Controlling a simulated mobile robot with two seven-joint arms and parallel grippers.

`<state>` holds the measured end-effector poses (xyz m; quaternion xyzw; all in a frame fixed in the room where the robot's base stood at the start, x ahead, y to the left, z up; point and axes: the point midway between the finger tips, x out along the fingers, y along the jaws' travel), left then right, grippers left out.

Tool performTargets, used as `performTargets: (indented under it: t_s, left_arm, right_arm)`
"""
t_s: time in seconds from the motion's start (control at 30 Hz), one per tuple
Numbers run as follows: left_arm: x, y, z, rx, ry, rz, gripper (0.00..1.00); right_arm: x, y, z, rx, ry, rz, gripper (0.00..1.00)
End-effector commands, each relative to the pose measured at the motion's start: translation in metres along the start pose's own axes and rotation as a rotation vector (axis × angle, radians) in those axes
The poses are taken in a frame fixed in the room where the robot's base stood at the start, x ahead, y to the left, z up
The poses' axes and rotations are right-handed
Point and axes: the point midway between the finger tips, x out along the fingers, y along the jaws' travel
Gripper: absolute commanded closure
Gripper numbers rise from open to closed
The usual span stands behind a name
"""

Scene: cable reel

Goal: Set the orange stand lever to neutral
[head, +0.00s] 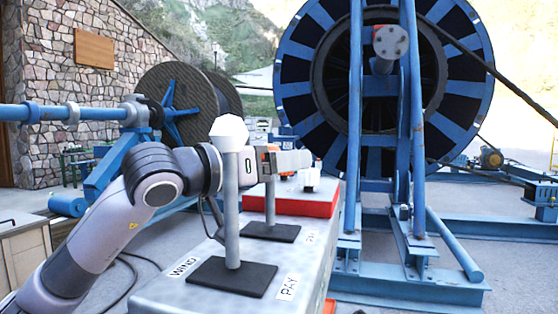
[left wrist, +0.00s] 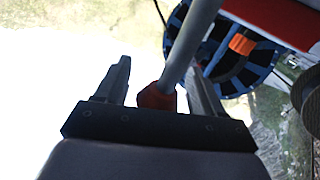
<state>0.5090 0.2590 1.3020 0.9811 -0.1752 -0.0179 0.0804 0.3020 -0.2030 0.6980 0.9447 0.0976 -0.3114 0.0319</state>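The orange stand lever is the farther of two levers on the grey console (head: 190,298). Its grey shaft (head: 270,204) rises nearly upright from a black base plate, and its orange-red knob (head: 268,158) is partly covered by my gripper. In the left wrist view the knob (left wrist: 158,97) sits between my two fingers, near the palm, with gaps on both sides. My left gripper (head: 294,161) reaches in from the left at knob height; its fingers (left wrist: 160,78) are apart around the knob, not closed on it. My right gripper is not in view.
A nearer lever with a white knob (head: 229,133) stands upright in front of my left wrist, close to it. WIND and PAY labels lie beside the base plates. A red box (head: 300,202) is behind the levers. The blue reel stand (head: 415,215) rises at right.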

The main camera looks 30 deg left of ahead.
Motion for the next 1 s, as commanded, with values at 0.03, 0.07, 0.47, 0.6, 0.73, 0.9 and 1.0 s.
performTargets:
  t_s: [0.03,0.07,0.47,0.6,0.73,0.9,1.0]
  left_arm:
    - [0.0,0.0,-0.001,0.001,0.002,-0.001,0.31]
    - [-0.001,-0.001,-0.001,0.001,0.003,-0.001,0.31]
    - [-0.045,-0.001,0.001,0.004,0.004,-0.004,0.31]
    - [-0.061,-0.001,0.001,0.002,0.002,-0.003,0.31]
    - [-0.069,0.0,0.001,0.0,0.001,-0.001,0.31]
    - [-0.072,0.0,0.0,0.0,0.0,0.0,0.31]
    - [-0.072,0.0,0.0,0.0,0.0,0.0,0.31]
  right_arm:
    - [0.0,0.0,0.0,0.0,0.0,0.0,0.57]
    - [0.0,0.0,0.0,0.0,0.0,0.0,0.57]
    - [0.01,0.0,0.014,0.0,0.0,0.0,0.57]
    - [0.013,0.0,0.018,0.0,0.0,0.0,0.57]
    - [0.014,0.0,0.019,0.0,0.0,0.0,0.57]
    - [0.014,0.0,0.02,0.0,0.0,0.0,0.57]
    - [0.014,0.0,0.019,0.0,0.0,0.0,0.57]
